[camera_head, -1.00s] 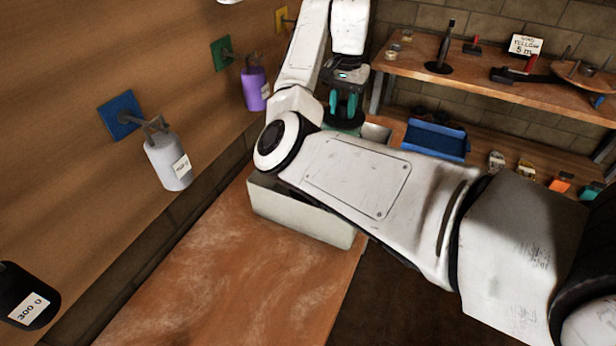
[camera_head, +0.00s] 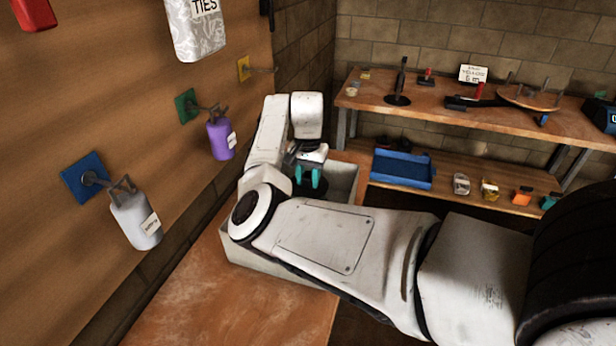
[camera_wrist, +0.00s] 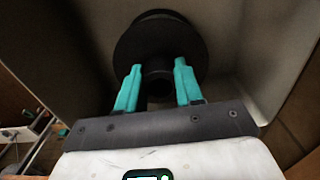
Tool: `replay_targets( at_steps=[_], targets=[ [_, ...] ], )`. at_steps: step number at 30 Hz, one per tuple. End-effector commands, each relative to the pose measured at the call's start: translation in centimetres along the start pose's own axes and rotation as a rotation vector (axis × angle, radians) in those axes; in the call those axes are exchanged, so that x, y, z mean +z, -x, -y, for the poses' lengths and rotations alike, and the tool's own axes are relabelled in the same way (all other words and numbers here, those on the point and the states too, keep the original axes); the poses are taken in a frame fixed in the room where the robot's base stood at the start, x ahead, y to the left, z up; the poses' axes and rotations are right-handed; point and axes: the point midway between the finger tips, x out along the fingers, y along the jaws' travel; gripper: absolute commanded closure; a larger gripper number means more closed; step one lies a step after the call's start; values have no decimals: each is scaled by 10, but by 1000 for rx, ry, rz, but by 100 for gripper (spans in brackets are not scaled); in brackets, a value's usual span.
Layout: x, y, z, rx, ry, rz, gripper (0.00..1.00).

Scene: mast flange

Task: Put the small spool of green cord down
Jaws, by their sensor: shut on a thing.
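My gripper (camera_head: 308,178) points down over or inside a pale grey bin (camera_head: 345,183), with its two teal fingers close together. In the wrist view my gripper (camera_wrist: 158,68) is shut on the narrow hub of a dark spool (camera_wrist: 150,42), with a wide black round flange beyond the fingertips. Pale bin walls surround it there. No green cord shows on the spool now, and I cannot tell whether the spool touches the bin floor. My arm hides part of the bin in the head view.
The bin stands on a wooden bench (camera_head: 235,318) beside a wooden wall panel. Grey (camera_head: 136,222) and purple (camera_head: 220,139) bottle-shaped items hang on the panel. Behind stand shelves with a blue tray (camera_head: 402,170) and small items.

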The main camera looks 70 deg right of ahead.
Motion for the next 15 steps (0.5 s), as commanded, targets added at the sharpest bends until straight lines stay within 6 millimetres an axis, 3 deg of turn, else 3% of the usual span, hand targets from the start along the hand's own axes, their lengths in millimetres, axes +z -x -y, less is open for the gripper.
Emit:
replay_targets(
  at_steps=[4, 5, 12, 15],
  targets=[
    [0, -1, 0, 0, 0, -1, 100],
    [0, -2, 0, 0, 0, 0, 63],
    [0, -1, 0, 0, 0, 0, 40],
    [0, -1, 0, 0, 0, 0, 38]
  ],
)
